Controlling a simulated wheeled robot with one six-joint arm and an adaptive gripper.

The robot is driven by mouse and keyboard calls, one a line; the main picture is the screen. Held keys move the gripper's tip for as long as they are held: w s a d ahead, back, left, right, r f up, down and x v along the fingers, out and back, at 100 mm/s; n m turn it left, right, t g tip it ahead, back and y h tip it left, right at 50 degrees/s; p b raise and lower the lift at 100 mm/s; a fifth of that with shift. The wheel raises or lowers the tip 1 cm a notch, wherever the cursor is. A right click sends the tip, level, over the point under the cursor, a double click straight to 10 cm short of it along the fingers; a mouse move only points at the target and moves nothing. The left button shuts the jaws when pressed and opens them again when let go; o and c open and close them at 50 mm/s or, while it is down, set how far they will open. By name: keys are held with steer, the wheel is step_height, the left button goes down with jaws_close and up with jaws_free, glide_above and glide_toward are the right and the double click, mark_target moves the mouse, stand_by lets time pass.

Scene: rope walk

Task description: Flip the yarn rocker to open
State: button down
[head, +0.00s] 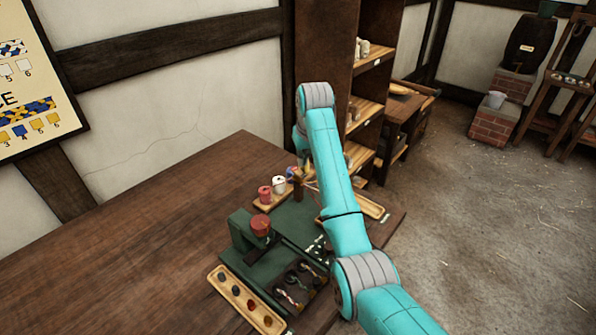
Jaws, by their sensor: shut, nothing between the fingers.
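A dark green board (291,214) lies on the brown table, with small white lettering on its right side. Small dark and pale fittings (321,251) sit beside the lettering, partly behind my arm. They are too small for me to tell which is the yarn rocker or how it is set. My turquoise arm reaches over the board's right side. Its far end bends down behind its own links, so my gripper is hidden.
A green stand with a red-brown top (261,225) rises from the board. A wooden tray of dark pots (245,301) lies in front. Red and white spools (272,188) stand behind. A shelf unit (372,111) stands beyond. The table's left side is clear.

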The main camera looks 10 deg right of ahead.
mark_target(303, 176)
steer(key=shift+r, duration=2.2)
steer(key=shift+f, duration=0.1)
